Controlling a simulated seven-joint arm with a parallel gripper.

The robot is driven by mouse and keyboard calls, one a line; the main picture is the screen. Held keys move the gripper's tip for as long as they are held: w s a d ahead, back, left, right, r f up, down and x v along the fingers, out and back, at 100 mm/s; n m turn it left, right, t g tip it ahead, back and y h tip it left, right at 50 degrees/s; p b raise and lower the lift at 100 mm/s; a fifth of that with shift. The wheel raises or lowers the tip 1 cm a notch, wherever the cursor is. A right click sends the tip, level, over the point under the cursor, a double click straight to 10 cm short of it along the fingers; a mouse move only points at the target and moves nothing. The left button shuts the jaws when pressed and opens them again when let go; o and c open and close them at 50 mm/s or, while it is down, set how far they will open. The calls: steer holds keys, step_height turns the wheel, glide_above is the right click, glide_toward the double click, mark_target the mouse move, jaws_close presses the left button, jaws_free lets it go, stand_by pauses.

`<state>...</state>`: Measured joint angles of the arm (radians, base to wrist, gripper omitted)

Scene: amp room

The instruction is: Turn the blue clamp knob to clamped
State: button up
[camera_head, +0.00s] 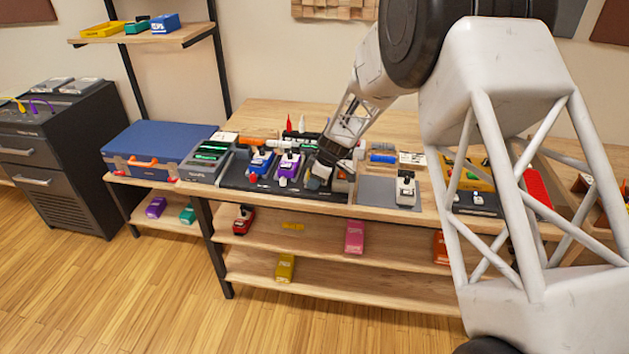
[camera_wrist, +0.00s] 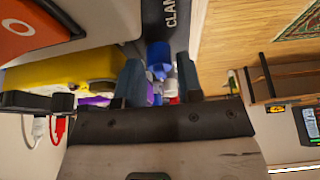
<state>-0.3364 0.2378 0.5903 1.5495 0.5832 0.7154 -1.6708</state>
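A blue knob (camera_wrist: 159,54) shows in the wrist view just below the printed letters "CLAM" (camera_wrist: 173,10) on a grey panel. My gripper (camera_wrist: 160,72) has its two dark blue-grey fingers apart, with the knob in line with the gap between them. I cannot tell whether either finger touches it. In the head view my gripper (camera_head: 319,180) reaches down at the right end of a dark pedal tray (camera_head: 236,180) on the wooden bench. The knob cannot be made out there, near or behind my gripper.
A blue pedal (camera_head: 261,163) and a purple pedal (camera_head: 289,166) stand left of my gripper. A white pedal (camera_head: 405,189) stands on a grey mat (camera_head: 377,190) to the right. In the wrist view a yellow body (camera_wrist: 65,72) lies close left of the fingers.

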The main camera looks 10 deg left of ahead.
steer(key=c, duration=0.6)
steer(key=shift+m, duration=0.4)
steer(key=m+t, duration=0.1)
steer(key=m, duration=0.2)
steer(key=shift+s+t, duration=0.1)
steer(key=shift+t, duration=0.2)
steer(key=m, duration=0.2)
steer(key=m+t+h, duration=0.1)
steer(key=m, duration=0.2)
steer(key=shift+a+t, duration=0.1)
steer(key=shift+t, duration=0.2)
steer(key=shift+m+t+h, duration=0.5)
steer(key=shift+m+h, duration=0.3)
steer(key=shift+m, duration=1.6)
steer(key=shift+a+m+h, duration=0.1)
steer(key=shift+m+h, duration=0.7)
steer(key=shift+m, duration=1.2)
steer(key=shift+s+m, duration=0.1)
steer(key=shift+m, duration=0.2)
